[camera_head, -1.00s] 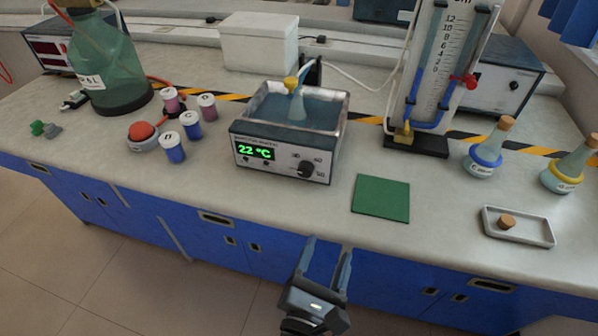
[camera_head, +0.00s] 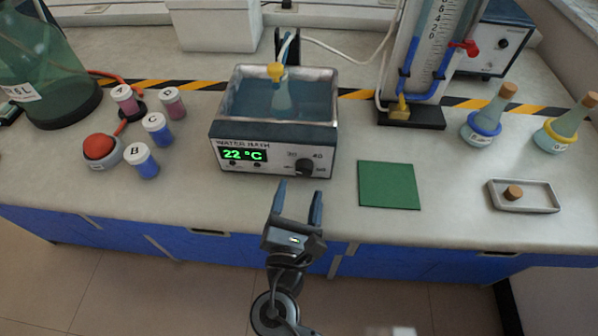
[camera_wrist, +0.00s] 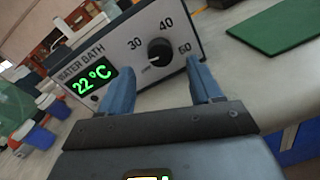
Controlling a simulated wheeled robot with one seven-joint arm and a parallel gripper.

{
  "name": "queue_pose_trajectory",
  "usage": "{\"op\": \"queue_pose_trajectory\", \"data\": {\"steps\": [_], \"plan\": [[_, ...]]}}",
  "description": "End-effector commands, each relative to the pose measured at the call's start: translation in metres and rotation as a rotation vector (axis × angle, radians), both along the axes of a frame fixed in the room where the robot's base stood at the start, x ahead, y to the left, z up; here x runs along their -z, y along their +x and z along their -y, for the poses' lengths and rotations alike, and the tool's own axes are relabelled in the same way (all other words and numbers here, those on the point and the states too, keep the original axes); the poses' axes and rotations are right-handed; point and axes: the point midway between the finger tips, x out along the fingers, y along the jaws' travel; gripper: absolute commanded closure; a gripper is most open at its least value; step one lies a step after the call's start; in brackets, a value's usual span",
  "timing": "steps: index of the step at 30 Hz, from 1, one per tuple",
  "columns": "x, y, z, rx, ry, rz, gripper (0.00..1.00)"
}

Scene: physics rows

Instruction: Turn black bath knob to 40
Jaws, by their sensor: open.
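The water bath (camera_head: 228,132) stands on the bench with its front panel facing me. Its green display reads 22 °C. The black knob (camera_head: 305,167) is at the right of the panel. In the wrist view the black knob (camera_wrist: 160,51) sits among the marks 30, 40 and 60, and its white pointer line points to the lower left, away from 40. My gripper (camera_head: 296,190) is open and empty, just in front of and below the knob. In the wrist view my gripper (camera_wrist: 160,82) has its fingers on either side below the knob, apart from it.
A green mat (camera_head: 389,185) lies right of the bath. A grey tray (camera_head: 540,198) with a cork is farther right. A flask with a yellow cap (camera_head: 277,72) stands in the bath. Several small bottles and a red button (camera_head: 99,147) are at the left.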

Motion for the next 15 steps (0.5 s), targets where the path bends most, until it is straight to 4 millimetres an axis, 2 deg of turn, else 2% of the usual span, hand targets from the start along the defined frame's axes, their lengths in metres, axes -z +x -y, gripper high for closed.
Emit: {"op": "queue_pose_trajectory", "data": {"steps": [6, 15], "plan": [[-0.001, 0.032, 0.003, 0.001, 0.001, 0.001, 0.36], [0.000, 0.047, 0.005, 0.000, 0.000, 0.000, 0.36]]}}
